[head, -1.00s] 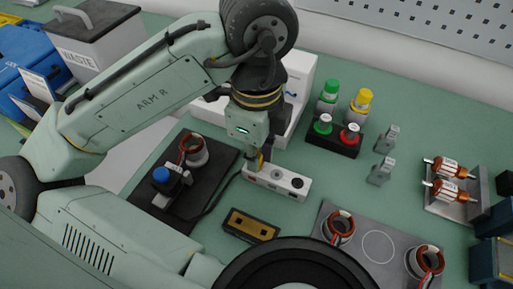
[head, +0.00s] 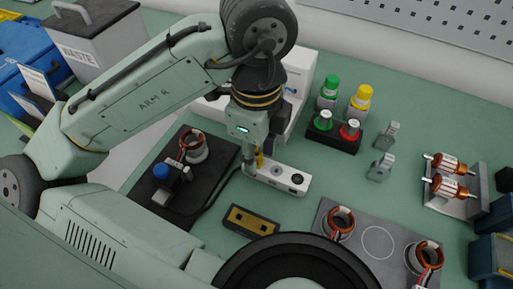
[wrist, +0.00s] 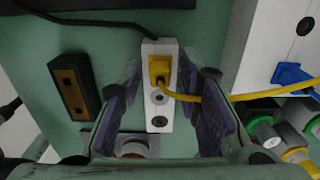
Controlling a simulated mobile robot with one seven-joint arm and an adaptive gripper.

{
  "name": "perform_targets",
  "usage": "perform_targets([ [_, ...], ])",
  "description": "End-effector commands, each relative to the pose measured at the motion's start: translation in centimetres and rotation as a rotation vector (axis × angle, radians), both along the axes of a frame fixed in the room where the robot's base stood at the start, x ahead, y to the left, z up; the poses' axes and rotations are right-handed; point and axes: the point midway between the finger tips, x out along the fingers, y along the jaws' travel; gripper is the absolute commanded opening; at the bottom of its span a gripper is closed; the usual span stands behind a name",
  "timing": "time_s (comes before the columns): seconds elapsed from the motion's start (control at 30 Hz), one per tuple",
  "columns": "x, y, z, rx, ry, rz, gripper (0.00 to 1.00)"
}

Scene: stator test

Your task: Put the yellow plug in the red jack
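The yellow plug (wrist: 159,70) sits at one end of a white socket strip (wrist: 160,126), with its yellow cable running off to the right. It also shows in the head view (head: 259,160), just below my gripper (head: 257,156). In the wrist view my gripper (wrist: 160,84) is open, with its purple finger pads on either side of the strip and plug, apart from them. A red-topped jack (head: 350,130) stands on a black block beside a green one, right of my gripper. I cannot tell how deep the plug sits.
A black block with brass contacts (head: 251,220) lies in front of the strip. A blue plug (wrist: 290,74) is on the white box at right in the wrist view. Green and yellow capped pieces (head: 361,98) stand behind the jack block. Grey clips (head: 381,167) stand to its right.

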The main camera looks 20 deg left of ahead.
Motion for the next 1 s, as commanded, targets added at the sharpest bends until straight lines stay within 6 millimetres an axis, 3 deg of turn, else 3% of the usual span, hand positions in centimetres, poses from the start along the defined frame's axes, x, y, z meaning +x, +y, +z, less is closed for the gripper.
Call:
perform_targets([
  [0.47, 0.0, 0.1, 0.8, 0.002, 0.0, 0.001, 0.38],
  [1.0, 0.0, 0.0, 10.8, 0.003, 0.0, 0.003, 0.38],
])
